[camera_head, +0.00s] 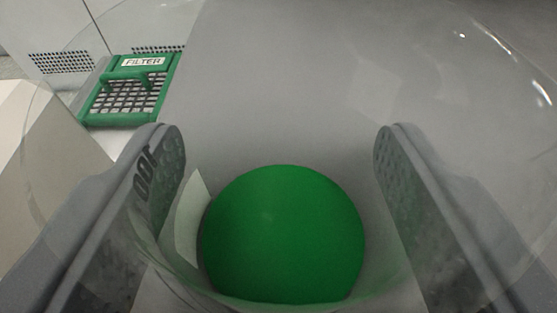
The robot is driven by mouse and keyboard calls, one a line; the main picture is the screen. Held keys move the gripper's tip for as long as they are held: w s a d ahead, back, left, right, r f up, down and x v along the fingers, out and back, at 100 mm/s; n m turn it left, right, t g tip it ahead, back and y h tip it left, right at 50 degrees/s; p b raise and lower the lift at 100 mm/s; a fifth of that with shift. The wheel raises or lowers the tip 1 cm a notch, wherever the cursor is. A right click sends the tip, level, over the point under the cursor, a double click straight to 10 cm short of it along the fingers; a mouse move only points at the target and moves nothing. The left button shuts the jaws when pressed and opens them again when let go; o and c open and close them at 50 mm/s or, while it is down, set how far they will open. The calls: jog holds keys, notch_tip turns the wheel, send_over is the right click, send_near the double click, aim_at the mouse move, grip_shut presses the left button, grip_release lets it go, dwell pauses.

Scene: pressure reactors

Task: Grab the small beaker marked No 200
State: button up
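A clear glass beaker fills much of the view, seen from above into its open mouth, with a round green surface (283,235) low inside it. Dark marking ending in what looks like "00" (146,172) shows over the left finger; the full number cannot be read. A pale label patch (187,220) is at the beaker's left side. My gripper (282,135) has its two grey fingers wide apart, one on each side of the beaker's lower part. Whether the pads touch the glass is hard to tell.
A green-framed grid marked FILTER (128,92) lies at the upper left, beside perforated vents (62,62). A pale slanted block (45,150) is at the left edge. The grey surface beyond the fingers looks clear.

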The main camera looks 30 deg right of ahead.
jog(key=c, duration=0.8)
jog(key=shift+r, duration=0.15)
